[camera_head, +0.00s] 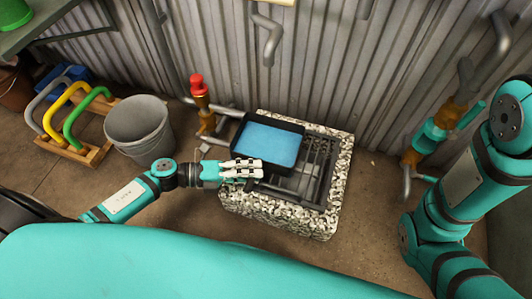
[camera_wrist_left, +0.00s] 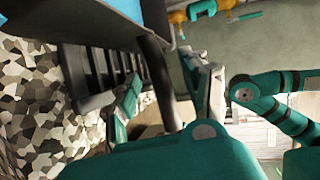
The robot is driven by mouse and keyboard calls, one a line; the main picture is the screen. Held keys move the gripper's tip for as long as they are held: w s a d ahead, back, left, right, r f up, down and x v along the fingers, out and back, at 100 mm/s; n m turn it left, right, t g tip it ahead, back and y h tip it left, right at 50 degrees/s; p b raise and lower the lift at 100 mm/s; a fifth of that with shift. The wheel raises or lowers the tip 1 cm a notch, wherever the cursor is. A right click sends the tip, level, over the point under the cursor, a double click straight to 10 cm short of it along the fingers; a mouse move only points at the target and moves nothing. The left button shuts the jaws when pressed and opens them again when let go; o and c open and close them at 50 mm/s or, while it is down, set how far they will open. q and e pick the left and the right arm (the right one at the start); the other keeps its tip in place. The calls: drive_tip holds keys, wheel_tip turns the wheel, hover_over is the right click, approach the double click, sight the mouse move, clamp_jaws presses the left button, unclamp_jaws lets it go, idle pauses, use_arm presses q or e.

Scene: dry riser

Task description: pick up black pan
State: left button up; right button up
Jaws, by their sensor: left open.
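The black pan (camera_head: 299,155) is a dark rectangular tray with a flat blue inside, lying over the back left part of a speckled stone basin (camera_head: 335,185). My left gripper (camera_head: 243,170) is at the pan's front left edge, over the basin's left rim. In the left wrist view the gripper (camera_wrist_left: 165,95) is open, with a dark bar (camera_wrist_left: 156,75) between its fingers. The bar looks like the pan's handle; whether the fingers touch it I cannot tell. A blue corner shows at the top left there. My right arm is at the right; its gripper is out of view.
Dark grate bars (camera_head: 315,165) line the basin. A valve pipe with a red top (camera_head: 197,88) stands behind left, a grey bucket (camera_head: 138,128) left, and a wooden rack of coloured handles (camera_head: 75,148) beyond. A corrugated wall (camera_head: 290,60) closes the back. Orange-and-teal pipework (camera_head: 430,135) is right.

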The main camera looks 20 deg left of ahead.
use_arm(q)
drive_tip(key=shift+w+d, duration=0.15)
drive_tip(key=shift+d, duration=0.2)
clamp_jaws()
idle(0.3)
